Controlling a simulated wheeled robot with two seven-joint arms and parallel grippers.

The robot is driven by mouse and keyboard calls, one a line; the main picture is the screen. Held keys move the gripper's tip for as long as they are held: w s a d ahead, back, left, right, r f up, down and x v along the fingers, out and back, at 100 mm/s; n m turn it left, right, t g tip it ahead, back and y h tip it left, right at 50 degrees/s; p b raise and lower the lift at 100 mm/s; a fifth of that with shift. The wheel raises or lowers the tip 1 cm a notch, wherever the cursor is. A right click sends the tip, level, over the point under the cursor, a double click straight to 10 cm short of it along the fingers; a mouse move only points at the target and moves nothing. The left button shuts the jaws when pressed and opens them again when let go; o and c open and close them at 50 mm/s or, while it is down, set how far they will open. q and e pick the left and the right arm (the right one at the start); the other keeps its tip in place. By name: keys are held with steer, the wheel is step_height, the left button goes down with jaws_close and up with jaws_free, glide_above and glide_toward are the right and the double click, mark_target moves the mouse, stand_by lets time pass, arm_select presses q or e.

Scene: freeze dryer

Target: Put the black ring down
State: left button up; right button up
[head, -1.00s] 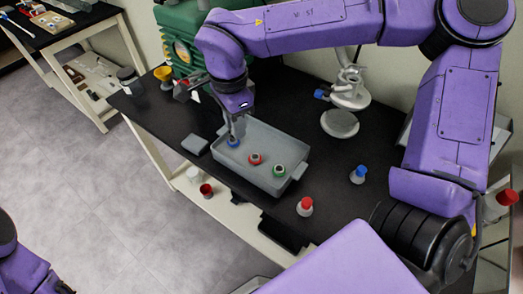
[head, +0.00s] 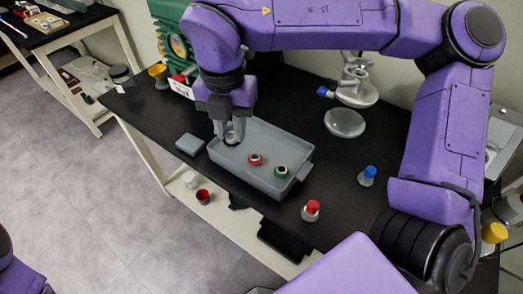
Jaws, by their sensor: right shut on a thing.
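My right gripper (head: 232,139) points down over the left end of the grey tray (head: 262,188). It is shut on a small dark round thing, the black ring (head: 232,138), which is mostly hidden by the fingers. Whether it touches the tray floor cannot be told. My left gripper is out of view; only part of my left arm shows at the lower left.
A red-capped flask (head: 311,211) and a blue-capped flask (head: 367,176) stand right of the tray. A round-plated stand (head: 346,122) is behind. A yellow funnel (head: 159,73) stands at the back left.

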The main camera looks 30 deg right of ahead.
steer(key=w+d+f+p, duration=0.1)
steer(key=d+f, duration=0.1)
steer(key=d, duration=0.2)
steer(key=w+d+f+p, duration=0.1)
steer(key=w+d+f, duration=0.1)
steer(key=d+f, duration=0.1)
steer(key=w+d+f+p, duration=0.1)
steer(key=w+d+f, duration=0.1)
steer(key=d+f, duration=0.1)
steer(key=shift+d+f, duration=0.2)
steer(key=shift+d, duration=0.6)
steer(key=shift+w+d+f+p, duration=0.1)
steer(key=shift+d+f+p, duration=0.1)
steer(key=shift+f+p, duration=0.1)
steer(key=f, duration=0.4)
steer(key=shift+w+d, duration=0.15)
steer(key=shift+d, duration=0.25)
steer(key=shift+f, duration=0.1)
steer(key=o, duration=0.4)
steer(key=shift+f, duration=0.1)
steer(key=o, duration=0.4)
steer(key=shift+o, duration=0.2)
